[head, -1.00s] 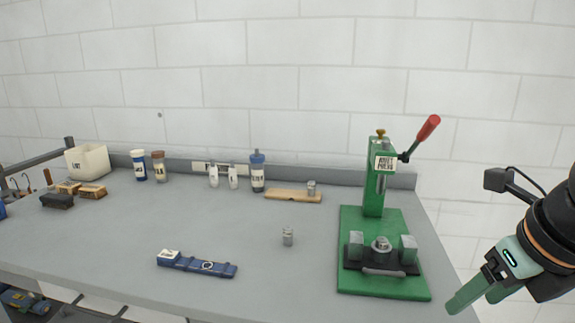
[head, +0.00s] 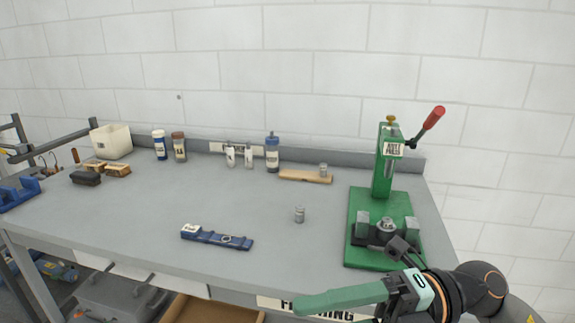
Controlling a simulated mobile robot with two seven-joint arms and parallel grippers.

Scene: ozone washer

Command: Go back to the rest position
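My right gripper (head: 318,300) is at the bottom of the head view, in front of the bench's front edge. A long green finger points left, and the second finger is mostly cut off by the frame edge. The fingers stood apart a second ago, and nothing shows between them. My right arm comes in from the lower right. My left gripper is out of view. The green arbor press (head: 382,225) stands upright at the bench's right end, just behind my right gripper. A small metal part sits in its fixture (head: 386,228).
The grey bench (head: 130,210) holds a blue bar tool (head: 216,238), a small metal cylinder (head: 299,214), a wooden board (head: 300,177), several bottles (head: 272,155), a white bin (head: 111,142) and brushes (head: 86,178). An open drawer (head: 205,310) sticks out below. The bench middle has free room.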

